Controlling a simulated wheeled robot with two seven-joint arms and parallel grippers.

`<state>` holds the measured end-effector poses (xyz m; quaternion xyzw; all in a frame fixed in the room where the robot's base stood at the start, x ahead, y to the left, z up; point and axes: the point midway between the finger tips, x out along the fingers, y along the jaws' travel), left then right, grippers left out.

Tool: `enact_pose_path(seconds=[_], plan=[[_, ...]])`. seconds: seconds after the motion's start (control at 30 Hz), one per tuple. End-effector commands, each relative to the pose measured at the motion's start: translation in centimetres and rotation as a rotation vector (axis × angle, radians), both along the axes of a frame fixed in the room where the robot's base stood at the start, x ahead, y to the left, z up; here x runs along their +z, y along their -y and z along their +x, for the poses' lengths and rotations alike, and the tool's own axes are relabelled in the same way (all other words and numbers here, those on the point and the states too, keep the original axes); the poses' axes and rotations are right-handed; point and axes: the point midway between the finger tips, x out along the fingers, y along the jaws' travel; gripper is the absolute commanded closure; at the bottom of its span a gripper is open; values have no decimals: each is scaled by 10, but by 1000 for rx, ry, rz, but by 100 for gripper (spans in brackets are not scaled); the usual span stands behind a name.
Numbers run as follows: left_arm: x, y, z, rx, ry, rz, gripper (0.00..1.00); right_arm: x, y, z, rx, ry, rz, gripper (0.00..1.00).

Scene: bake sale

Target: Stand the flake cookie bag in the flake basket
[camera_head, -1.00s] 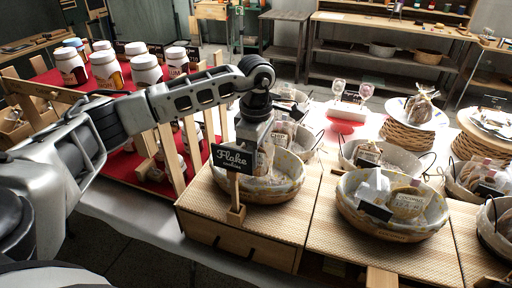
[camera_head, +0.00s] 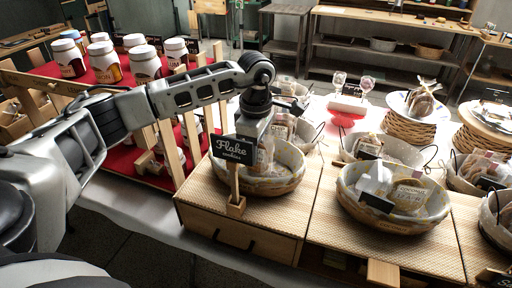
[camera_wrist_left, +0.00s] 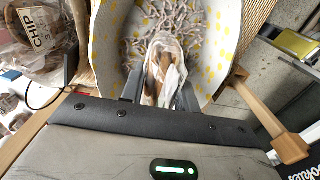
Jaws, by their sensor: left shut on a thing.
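The flake cookie bag (camera_wrist_left: 161,75) is a clear bag with brown cookies and a pale label. My left gripper (camera_wrist_left: 158,96) is shut on it, one finger at each side, in the left wrist view. The bag is inside the flake basket (camera_wrist_left: 105,58), which has a yellow-dotted white liner and shredded paper at the bottom. In the head view the left gripper (camera_head: 262,140) points down into the flake basket (camera_head: 272,189); the bag is mostly hidden there. I cannot tell whether the bag touches the bottom. My right gripper is not in view.
The black "Flake" sign (camera_head: 233,150) stands on a wooden post in front of the basket. Another lined basket (camera_head: 395,224) stands to the right. A chip cookie bag (camera_wrist_left: 38,45) lies left in the wrist view. Jars (camera_head: 145,63) stand on a red stand at left.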

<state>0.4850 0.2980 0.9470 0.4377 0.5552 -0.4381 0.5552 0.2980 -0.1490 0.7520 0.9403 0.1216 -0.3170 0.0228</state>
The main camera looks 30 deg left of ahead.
Motion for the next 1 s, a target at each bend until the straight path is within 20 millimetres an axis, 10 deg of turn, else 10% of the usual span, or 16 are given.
enact_pose_path(seconds=[0.33, 0.43, 1.0], plan=[[-6, 0, 0, 0, 0, 0, 80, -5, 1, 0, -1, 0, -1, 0], [-5, 0, 0, 0, 0, 0, 44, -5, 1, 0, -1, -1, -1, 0], [24, 0, 0, 0, 0, 0, 44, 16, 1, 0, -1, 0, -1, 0]])
